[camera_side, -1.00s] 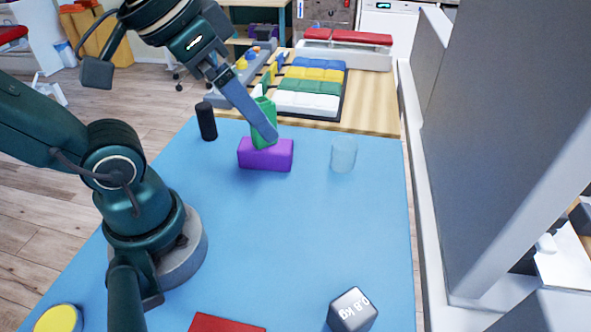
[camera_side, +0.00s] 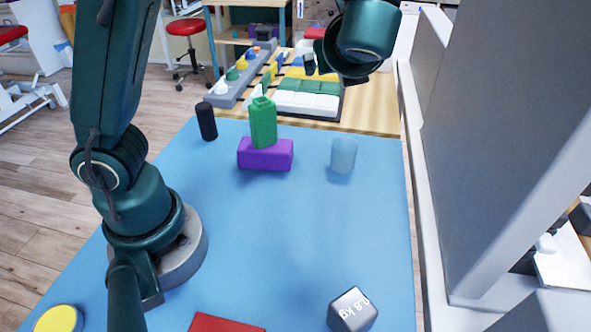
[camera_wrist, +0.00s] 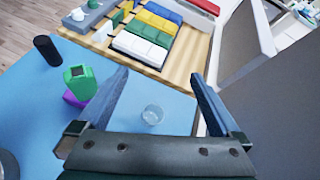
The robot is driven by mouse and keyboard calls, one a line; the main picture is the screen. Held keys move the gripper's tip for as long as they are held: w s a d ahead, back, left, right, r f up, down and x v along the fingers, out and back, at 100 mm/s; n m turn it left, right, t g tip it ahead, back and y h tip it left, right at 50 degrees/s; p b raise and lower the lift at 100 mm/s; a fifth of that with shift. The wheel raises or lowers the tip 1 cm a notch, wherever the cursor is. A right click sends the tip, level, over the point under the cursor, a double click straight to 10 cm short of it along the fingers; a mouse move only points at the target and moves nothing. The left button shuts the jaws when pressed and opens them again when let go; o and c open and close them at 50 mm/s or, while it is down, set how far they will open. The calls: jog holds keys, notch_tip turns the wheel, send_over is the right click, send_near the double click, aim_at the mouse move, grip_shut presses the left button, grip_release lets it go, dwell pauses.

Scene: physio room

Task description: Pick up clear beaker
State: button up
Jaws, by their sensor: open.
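The clear beaker (camera_side: 343,156) stands upright on the blue table mat (camera_side: 260,230), to the right of a purple block (camera_side: 265,155). In the wrist view the beaker (camera_wrist: 153,115) shows between my two fingers, below their tips in the picture. My gripper (camera_wrist: 158,76) is open and empty, with its fingers spread wide. Nothing touches the beaker.
A green bottle (camera_side: 263,122) stands at the purple block, left of the beaker. A black cylinder (camera_side: 206,121) is farther left. A 0.8 kg cube (camera_side: 352,310) sits at the front. A grey panel (camera_side: 490,140) rises on the right. The mat's middle is clear.

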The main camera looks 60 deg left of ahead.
jog(key=w+d+m+t, duration=0.1)
jog(key=w+d+m, duration=0.1)
jog(key=m, duration=0.1)
send_near(344, 142)
jog(key=shift+y, duration=0.4)
jog(key=x, duration=0.5)
jog(key=shift+d+f, duration=0.15)
jog(key=shift+f, duration=0.2)
jog(key=shift+x, duration=2.55)
jog(key=c, duration=1.4)
jog(key=shift+c, duration=0.4)
jog(key=shift+r, duration=0.1)
